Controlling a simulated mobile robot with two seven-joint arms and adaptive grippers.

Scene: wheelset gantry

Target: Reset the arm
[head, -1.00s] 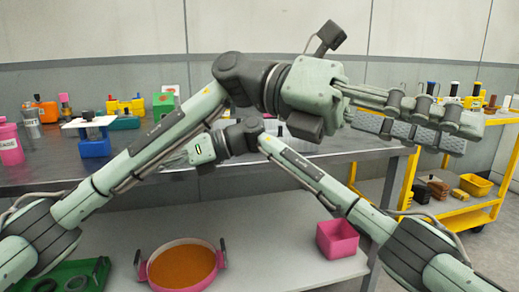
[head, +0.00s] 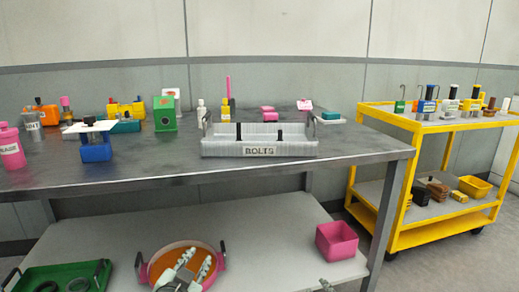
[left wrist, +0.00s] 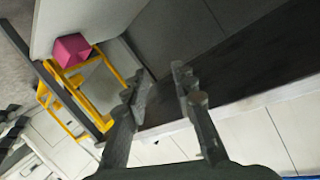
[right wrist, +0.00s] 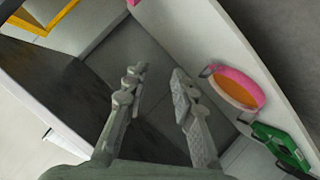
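My left gripper (head: 195,264) shows at the bottom of the head view, in front of the orange-filled pan. In the left wrist view its two fingers (left wrist: 157,82) are apart with nothing between them. My right gripper shows in the right wrist view (right wrist: 158,78), its fingers apart and empty. A small grey tip at the bottom edge of the head view may be part of it. Both grippers point down beside the workbench (head: 250,174), clear of its top. The arms are mostly out of the head view.
A grey bin labelled BOLTS (head: 220,150) stands on the bench among several bottles and boxes. On the lower shelf (head: 265,235) are a green tray (head: 20,283), a pink pan (head: 150,262) and a pink bin (head: 337,241). A yellow cart (head: 400,240) stands right.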

